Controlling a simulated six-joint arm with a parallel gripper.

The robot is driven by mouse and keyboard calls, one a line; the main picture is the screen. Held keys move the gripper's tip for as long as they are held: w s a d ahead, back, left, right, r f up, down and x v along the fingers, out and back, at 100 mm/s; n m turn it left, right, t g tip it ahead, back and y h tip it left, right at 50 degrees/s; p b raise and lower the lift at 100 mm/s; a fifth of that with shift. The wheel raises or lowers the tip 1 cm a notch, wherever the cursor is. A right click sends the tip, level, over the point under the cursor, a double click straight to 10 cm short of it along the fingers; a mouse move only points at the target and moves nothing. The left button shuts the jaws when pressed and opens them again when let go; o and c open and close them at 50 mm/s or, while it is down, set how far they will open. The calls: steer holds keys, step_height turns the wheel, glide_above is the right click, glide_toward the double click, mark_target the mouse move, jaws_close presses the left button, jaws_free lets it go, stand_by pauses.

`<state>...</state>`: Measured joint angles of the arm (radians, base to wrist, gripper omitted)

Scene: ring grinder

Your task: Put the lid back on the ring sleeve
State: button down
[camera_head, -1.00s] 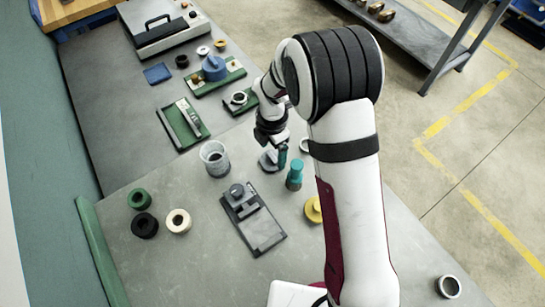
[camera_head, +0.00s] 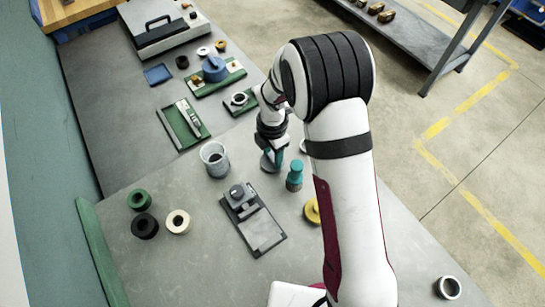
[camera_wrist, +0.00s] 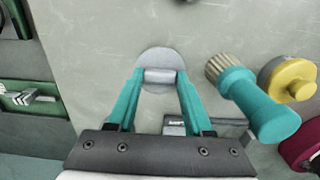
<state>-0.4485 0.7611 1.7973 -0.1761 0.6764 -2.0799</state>
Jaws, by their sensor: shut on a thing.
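My gripper (camera_wrist: 160,80) has its two teal fingers shut on the grey handle (camera_wrist: 160,76) of a round flat grey disc, which looks like the lid (camera_wrist: 158,57). In the head view, my gripper (camera_head: 273,156) points down over the grey table, with the disc (camera_head: 266,166) under it. I cannot tell whether the disc rests on the table or is just above it. A translucent grey open-topped cylinder (camera_head: 207,162) stands upright to the left of my gripper. It may be the ring sleeve, and its top is uncovered.
A teal tool with a ribbed end (camera_wrist: 262,112) stands close right of my gripper, with a yellow knob (camera_wrist: 290,78) beyond. A dark fixture (camera_head: 262,232) lies in front. Green, black and cream rings (camera_head: 178,221) sit at left. Green trays (camera_head: 182,124) lie behind.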

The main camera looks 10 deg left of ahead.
mark_target(272, 157)
step_height(272, 157, up, 9)
steer(key=s+a+r, duration=0.2)
steer(key=a+r, duration=0.1)
steer(key=a, duration=0.4)
steer(key=s+a+r, duration=0.2)
steer(key=a+r, duration=0.1)
steer(key=a, duration=0.4)
step_height(272, 157, down, 6)
steer(key=shift+s, duration=0.15)
steer(key=shift+f, duration=0.1)
stand_by(1.1)
jaws_free()
stand_by(0.4)
